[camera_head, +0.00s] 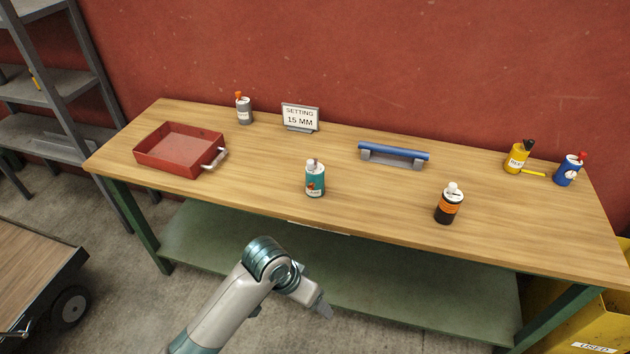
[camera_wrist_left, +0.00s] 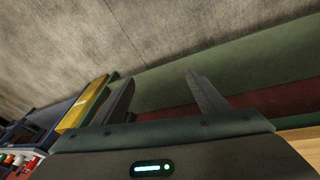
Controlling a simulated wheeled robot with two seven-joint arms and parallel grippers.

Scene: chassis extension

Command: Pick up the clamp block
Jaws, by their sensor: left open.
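No thing in view can be surely told as the clamp block. A blue bar on two grey feet (camera_head: 394,152) lies on the workbench (camera_head: 270,165), right of the middle. My left gripper (camera_head: 322,308) is in front of the bench, below its top and apart from everything on it. In the left wrist view its two fingers (camera_wrist_left: 160,88) are spread and nothing is between them. My right gripper is not in view.
The bench holds a red tray (camera_head: 179,149) with a light handle, a sign reading "SETTING 15 MM" (camera_head: 300,117), a teal bottle (camera_head: 315,180), a black-orange bottle (camera_head: 448,206), a grey bottle (camera_head: 244,110), a yellow bottle (camera_head: 516,158) and a blue bottle (camera_head: 567,171). A green shelf (camera_head: 400,290) lies below.

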